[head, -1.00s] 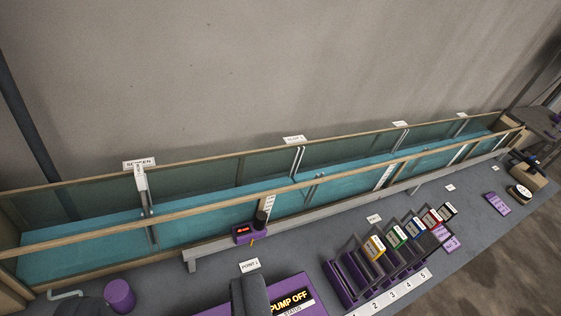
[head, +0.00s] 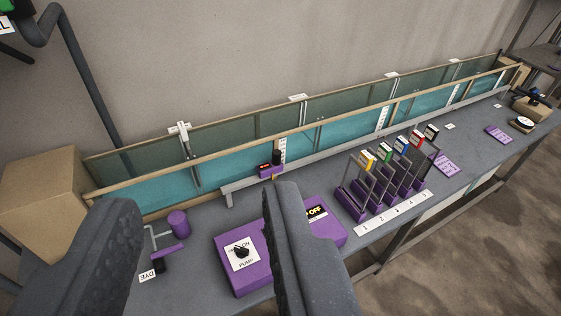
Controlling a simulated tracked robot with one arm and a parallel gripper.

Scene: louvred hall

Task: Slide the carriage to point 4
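The carriage (head: 271,171) is a small purple block with a red-lit display and a dark knob on top. It sits near the left end of the long grey rail (head: 340,145) in front of the glass-walled water channel (head: 225,174). My gripper (head: 200,198) is open and empty, its two dark fingers wide apart in the foreground.
A purple pump box (head: 243,262) with a knob stands between my fingers. A purple rack (head: 352,205) with several coloured-top holders stands right of it. A purple cylinder (head: 179,223) and a cardboard box (head: 45,200) are at left. Free bench lies beyond the rack.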

